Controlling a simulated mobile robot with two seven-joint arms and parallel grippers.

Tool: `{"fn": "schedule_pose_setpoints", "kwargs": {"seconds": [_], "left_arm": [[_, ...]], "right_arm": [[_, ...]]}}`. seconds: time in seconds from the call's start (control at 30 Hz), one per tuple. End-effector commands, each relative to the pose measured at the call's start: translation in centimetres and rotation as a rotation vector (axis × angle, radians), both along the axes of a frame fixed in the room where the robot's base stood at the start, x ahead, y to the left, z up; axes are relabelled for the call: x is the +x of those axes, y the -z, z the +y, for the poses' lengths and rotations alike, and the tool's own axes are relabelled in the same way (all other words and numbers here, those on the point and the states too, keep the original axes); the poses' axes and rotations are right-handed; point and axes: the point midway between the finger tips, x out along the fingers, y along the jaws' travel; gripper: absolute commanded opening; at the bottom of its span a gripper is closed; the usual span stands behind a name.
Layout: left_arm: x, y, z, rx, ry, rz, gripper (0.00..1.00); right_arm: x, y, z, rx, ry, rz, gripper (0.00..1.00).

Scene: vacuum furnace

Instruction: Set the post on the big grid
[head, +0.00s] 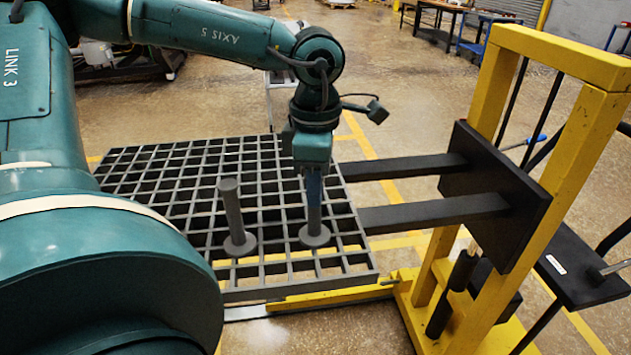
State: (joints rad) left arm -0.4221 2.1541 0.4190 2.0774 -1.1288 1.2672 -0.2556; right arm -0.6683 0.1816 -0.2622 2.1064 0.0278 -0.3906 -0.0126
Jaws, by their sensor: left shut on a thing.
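The big grid (195,150) is a dark grey open lattice lying level on the forks of a yellow lifter. A grey post (314,222) with a round flat base is upright over the grid's right front part. My left gripper (313,185) points straight down and is shut on the upper part of this post. The base is at or just above the grid bars; I cannot tell if it touches. A second grey post (233,212) with a round base stands upright on the grid to the left, clear of the gripper. My right gripper is out of view.
The yellow lifter (575,160) stands at the right, with two dark forks (435,212) reaching left to the grid. The grid's back and left parts are bare. A wooden table (440,8) and a blue cart (485,35) are far back.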

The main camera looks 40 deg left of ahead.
Motion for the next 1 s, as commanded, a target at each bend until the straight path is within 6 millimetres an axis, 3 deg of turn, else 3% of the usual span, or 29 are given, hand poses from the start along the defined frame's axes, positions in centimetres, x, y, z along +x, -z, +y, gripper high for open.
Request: {"fn": "schedule_pose_setpoints", "kwargs": {"seconds": [0.13, 0.17, 0.4, 0.77, 1.0], "left_arm": [[0.0, 0.4, 0.0, 0.0, 0.0, -0.002, 0.0], [0.0, 0.3, 0.0, 0.0, 0.0, 0.0, 0.22], [0.0, 0.2, 0.0, 0.0, 0.0, 0.0, 0.42], [0.1, -0.4, 0.0, 0.0, 0.0, -0.002, 0.43], [0.1, -5.0, 0.0, 0.002, -0.002, -0.007, 0.43]], "right_arm": [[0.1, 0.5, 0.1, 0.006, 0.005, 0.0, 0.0], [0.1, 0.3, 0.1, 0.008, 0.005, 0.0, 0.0], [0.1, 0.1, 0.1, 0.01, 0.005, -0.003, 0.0], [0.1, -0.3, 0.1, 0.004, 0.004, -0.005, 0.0], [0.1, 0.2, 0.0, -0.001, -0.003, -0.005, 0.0]]}}
